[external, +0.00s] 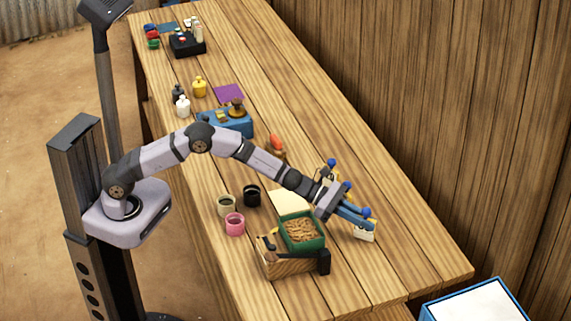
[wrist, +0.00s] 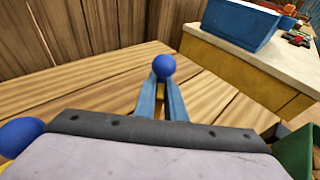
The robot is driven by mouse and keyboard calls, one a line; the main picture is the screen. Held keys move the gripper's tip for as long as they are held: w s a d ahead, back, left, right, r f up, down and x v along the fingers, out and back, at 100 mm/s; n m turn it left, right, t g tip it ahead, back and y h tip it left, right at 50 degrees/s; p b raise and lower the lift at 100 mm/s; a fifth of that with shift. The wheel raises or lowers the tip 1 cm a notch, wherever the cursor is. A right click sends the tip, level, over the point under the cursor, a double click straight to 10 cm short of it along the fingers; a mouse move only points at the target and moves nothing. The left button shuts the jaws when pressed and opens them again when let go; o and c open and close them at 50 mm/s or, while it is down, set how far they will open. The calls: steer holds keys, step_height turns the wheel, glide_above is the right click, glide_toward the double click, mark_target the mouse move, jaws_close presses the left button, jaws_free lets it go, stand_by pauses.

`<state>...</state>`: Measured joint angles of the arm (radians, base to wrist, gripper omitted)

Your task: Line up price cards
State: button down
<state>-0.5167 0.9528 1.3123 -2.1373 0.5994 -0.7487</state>
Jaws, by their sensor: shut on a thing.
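In the external view a white price card (external: 364,233) with a yellow edge and a blue ball knob (external: 367,212) is at the tips of my gripper (external: 366,220). My gripper is shut on it, low over the table's right part. In the wrist view the blue fingers (wrist: 163,88) close toward the blue knob (wrist: 163,67); the card itself is mostly hidden. Another price card (external: 327,177) with a blue knob (external: 331,162) stands behind my wrist, partly covered. One more blue knob (external: 347,185) shows beside my wrist, and a blue knob is at the wrist view's left edge (wrist: 20,136).
A green tray (external: 318,243) of brown pieces and a wooden box (external: 284,270) with a black-headed tool stand in front of my gripper. Three cups, one pink (external: 235,226), are to the left. The plank wall (external: 480,130) runs behind. The table's right end is clear.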

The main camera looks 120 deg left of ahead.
steer(key=shift+f+b, duration=0.55)
steer(key=shift+b, duration=0.05)
steer(key=c, duration=1.7)
jaws_free()
steer(key=shift+c, duration=0.2)
steer(key=shift+r, duration=0.1)
